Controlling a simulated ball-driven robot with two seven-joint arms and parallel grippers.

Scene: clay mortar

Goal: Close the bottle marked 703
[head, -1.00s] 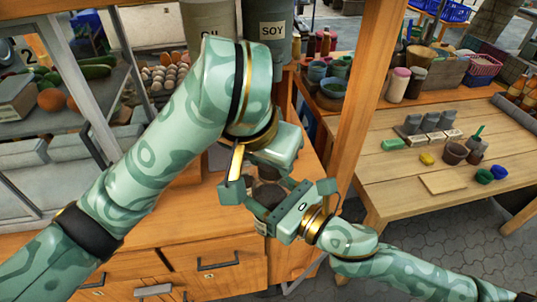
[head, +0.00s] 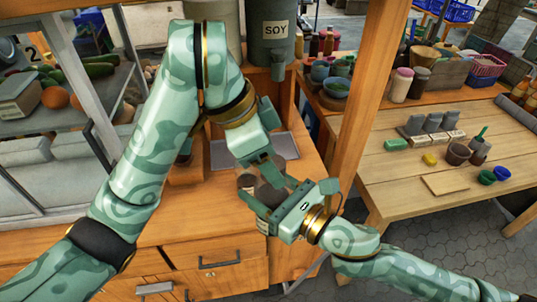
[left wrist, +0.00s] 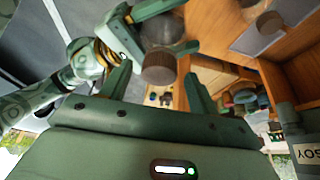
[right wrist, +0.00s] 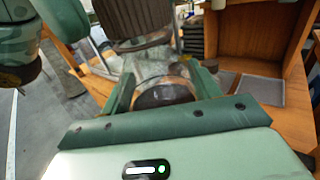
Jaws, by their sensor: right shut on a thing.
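A clear glass bottle with a ridged brown cap (left wrist: 158,68) is held by my right gripper (head: 268,199). In the right wrist view the glass body (right wrist: 160,72) sits between the fingers, with the cap at its top; whether the cap is fully tight cannot be told. My left gripper (head: 270,165) is open just above the cap. In the left wrist view its fingers (left wrist: 155,83) are apart, with the cap beyond the tips and not gripped. No 703 mark is readable. Another brown round-topped thing (left wrist: 270,22) stands on the counter.
A grey tray (head: 291,143) lies on the wooden counter behind the grippers. The SOY dispenser (head: 276,50) stands at the back. A wooden post (head: 358,110) rises to the right, before a table (head: 400,180) with blocks and small pots.

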